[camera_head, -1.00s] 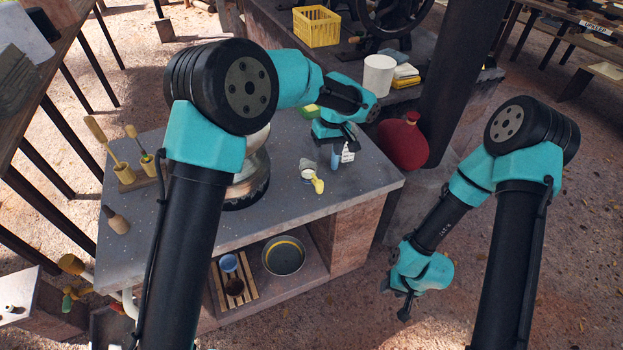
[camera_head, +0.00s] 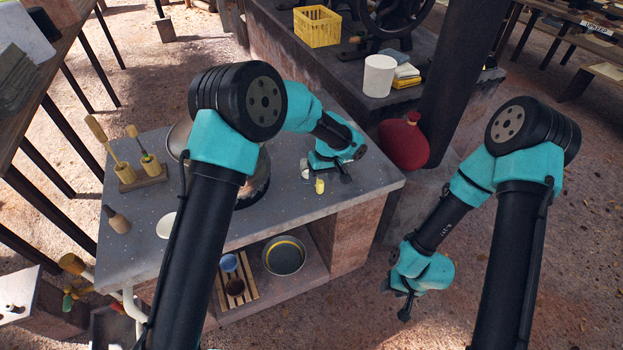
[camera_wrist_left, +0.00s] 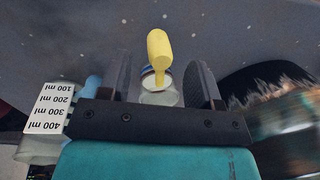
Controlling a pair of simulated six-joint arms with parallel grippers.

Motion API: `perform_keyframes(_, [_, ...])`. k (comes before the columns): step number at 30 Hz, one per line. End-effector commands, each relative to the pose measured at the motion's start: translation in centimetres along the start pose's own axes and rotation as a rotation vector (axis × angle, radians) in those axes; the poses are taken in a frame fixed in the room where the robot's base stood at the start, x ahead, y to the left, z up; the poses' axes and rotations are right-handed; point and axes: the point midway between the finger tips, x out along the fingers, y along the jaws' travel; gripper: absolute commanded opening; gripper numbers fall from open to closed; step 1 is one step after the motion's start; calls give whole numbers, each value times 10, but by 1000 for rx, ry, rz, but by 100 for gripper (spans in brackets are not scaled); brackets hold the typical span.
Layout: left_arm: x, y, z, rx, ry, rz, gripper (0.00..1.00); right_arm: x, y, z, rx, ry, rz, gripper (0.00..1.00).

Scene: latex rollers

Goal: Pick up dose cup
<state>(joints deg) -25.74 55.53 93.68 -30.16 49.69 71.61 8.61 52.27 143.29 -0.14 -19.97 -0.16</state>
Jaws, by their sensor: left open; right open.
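A small clear cup (camera_wrist_left: 160,92) with a blue-and-white rim, which looks like the dose cup, sits on the grey bench top. It shows partly in the head view (camera_head: 306,170), beside the gripper. A yellow piece (camera_wrist_left: 159,48) lies at or over its rim; I cannot tell whether it touches the cup. My left gripper (camera_wrist_left: 165,78) is open, with one finger on each side of the cup in the wrist view. It also shows low over the bench in the head view (camera_head: 344,176). My right gripper (camera_head: 405,303) is open and empty, off the bench at the right.
A graduated vessel (camera_wrist_left: 47,125) marked in ml and a blue object (camera_wrist_left: 93,86) stand close left of the gripper in the wrist view. A large round metal vessel (camera_wrist_left: 270,125) is close on the right. A wooden tool stand (camera_head: 141,179) is at the bench's left.

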Motion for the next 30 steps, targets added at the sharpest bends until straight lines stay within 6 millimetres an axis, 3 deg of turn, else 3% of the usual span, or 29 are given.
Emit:
perform_keyframes(5, [5, 0, 0, 0, -1, -1, 58, 0, 0, 0, 0, 0, 0, 43])
perform_keyframes(16, [49, 0, -1, 0, -2, 0, 58, 0, 0, 0, 0, 0, 0, 43])
perform_keyframes(30, [52, 1, -1, 0, 0, 1, 58, 0, 0, 0, 0, 0, 0, 43])
